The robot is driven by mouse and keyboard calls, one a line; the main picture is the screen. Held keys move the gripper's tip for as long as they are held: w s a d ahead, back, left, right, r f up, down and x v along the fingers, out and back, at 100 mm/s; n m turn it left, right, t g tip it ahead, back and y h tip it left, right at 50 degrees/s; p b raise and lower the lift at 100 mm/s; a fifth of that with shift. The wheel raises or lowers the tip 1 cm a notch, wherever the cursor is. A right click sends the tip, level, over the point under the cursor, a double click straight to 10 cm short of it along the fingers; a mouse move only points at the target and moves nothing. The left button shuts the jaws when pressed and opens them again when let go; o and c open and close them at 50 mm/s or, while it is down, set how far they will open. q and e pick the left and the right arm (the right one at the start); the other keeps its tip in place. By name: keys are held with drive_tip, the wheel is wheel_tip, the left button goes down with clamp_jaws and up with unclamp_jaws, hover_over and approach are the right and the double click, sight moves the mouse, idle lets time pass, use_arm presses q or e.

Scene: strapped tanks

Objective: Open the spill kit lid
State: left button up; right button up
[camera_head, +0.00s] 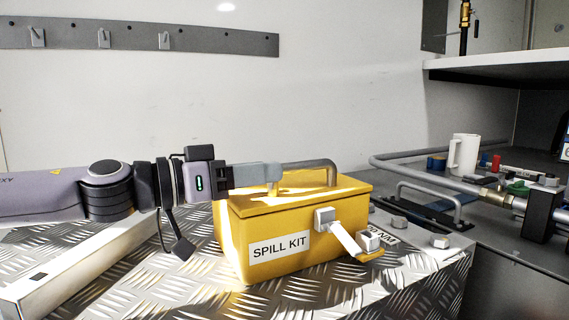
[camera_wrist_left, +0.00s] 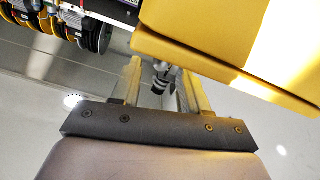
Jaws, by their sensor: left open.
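The yellow spill kit (camera_head: 290,262) stands on the chequer-plate surface, its label facing me. Its flat yellow lid (camera_head: 345,185) is down on the box. A grey bar handle (camera_head: 333,170) stands on the lid. My left gripper (camera_head: 274,178) is open at the lid's left rear, by the handle's left end; contact is unclear. In the left wrist view its fingers (camera_wrist_left: 160,82) show no object clearly gripped, and the yellow kit (camera_wrist_left: 235,45) fills the upper right. My right gripper is out of view.
A hook rail (camera_head: 140,37) runs along the white back wall. Right of the kit are a grey pipe (camera_head: 430,172), a white mug (camera_head: 463,155) and a shelf (camera_head: 500,72). A pale beam (camera_head: 75,262) lies at the left below my arm. The front plate (camera_head: 320,295) is clear.

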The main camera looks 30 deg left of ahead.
sight(288, 171)
use_arm(q)
drive_tip(key=shift+x, duration=1.65)
drive_tip(key=shift+w+d+b, duration=0.3)
drive_tip(key=shift+w, duration=0.35)
clamp_jaws()
